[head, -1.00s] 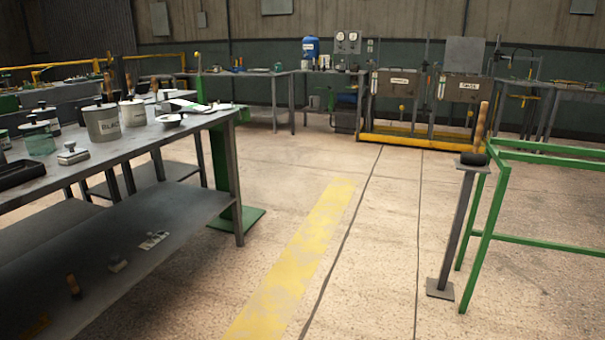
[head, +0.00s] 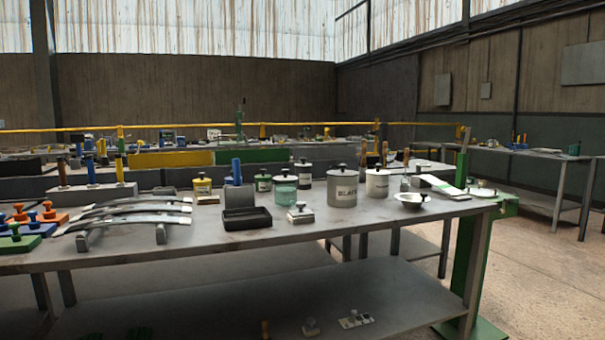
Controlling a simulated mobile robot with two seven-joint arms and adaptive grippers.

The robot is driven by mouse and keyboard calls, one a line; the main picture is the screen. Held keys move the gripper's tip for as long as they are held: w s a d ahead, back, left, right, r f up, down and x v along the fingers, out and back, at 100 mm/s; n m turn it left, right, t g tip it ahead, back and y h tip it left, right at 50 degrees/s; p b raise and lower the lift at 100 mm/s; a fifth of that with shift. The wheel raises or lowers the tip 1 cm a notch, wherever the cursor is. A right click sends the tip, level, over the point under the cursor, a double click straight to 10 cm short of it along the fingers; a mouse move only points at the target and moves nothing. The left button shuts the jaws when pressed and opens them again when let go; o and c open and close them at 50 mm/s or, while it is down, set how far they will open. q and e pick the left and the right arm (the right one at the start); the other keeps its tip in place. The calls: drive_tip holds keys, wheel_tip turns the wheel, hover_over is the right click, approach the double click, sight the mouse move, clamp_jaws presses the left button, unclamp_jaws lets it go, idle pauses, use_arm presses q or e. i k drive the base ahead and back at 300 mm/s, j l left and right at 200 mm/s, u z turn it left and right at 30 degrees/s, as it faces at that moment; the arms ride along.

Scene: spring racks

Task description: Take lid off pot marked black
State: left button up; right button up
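The pot marked black (head: 342,191) is a grey cylinder with dark lettering that reads like "BLACK". It stands upright on the workbench, right of centre in the head view. Its grey lid (head: 342,172) with a dark knob (head: 342,166) sits on top. Neither of my grippers shows in the head view.
The grey workbench (head: 250,238) runs across the view. Curved springs (head: 135,209) lie at left. Open floor (head: 545,255) is at right.

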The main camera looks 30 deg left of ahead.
sight(342, 173)
drive_tip(key=i+l+u, duration=0.15)
drive_tip(key=u, duration=0.15)
drive_tip(key=i+l+u, duration=0.1)
drive_tip(key=l+u, duration=0.25)
drive_tip(key=i+l+u, duration=0.1)
drive_tip(key=l+u, duration=0.2)
drive_tip(key=l, duration=0.1)
